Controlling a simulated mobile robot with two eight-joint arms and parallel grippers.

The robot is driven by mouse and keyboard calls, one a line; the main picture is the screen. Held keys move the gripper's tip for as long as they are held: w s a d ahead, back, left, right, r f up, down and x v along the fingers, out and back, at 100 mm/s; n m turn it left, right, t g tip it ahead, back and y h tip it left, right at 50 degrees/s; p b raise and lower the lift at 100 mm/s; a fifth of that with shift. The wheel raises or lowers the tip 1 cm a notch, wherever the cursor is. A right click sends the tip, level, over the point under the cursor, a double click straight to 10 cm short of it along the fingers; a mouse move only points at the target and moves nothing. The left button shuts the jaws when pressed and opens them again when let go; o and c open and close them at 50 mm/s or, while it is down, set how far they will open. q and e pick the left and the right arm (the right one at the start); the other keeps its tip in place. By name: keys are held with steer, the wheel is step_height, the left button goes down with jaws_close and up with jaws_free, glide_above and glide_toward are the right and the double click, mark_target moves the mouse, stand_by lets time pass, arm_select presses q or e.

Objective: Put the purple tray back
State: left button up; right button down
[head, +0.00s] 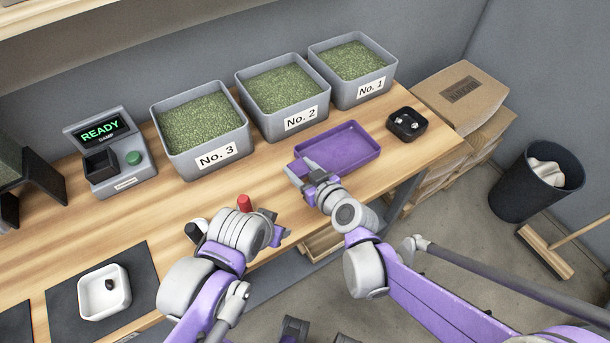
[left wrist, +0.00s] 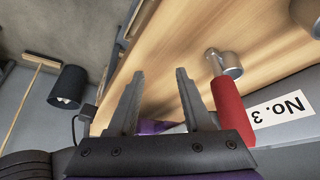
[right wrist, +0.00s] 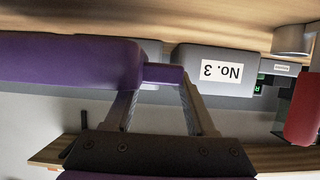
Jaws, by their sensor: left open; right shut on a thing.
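The purple tray (head: 345,148) is shallow, empty and rectangular, at the bench's right part in front of bins No. 1 and No. 2. My right gripper (head: 303,168) is at its left end. In the right wrist view its fingers (right wrist: 162,80) are shut on a purple tab of the tray; the tray body (right wrist: 70,60) fills the left. I cannot tell whether the tray touches the bench. My left gripper (left wrist: 155,85) is open and empty near the bench's front edge. In the head view the left arm partly hides it.
Bins No. 1 (head: 372,89), No. 2 (head: 300,118) and No. 3 (head: 216,155) line the back. A small black tray (head: 407,124) stands right of the purple one. A red-handled tool (head: 244,203) is beside my left gripper. A white dish (head: 104,291) sits on a dark mat.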

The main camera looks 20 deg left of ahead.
arm_select(q)
steer(key=shift+s+f+b, duration=0.1)
steer(key=shift+f+b, duration=0.25)
steer(key=shift+f, duration=0.1)
arm_select(e)
steer(key=shift+f, duration=2.2)
arm_select(q)
steer(key=shift+f, duration=0.1)
arm_select(e)
steer(key=shift+c, duration=1.1)
jaws_free()
steer(key=shift+f, duration=0.1)
steer(key=shift+r, duration=0.2)
arm_select(q)
steer(key=shift+w+r+p, duration=0.2)
steer(key=shift+r+p, duration=0.45)
steer(key=shift+r, duration=0.2)
arm_select(e)
steer(key=v, duration=1.2)
steer(key=shift+w, duration=0.1)
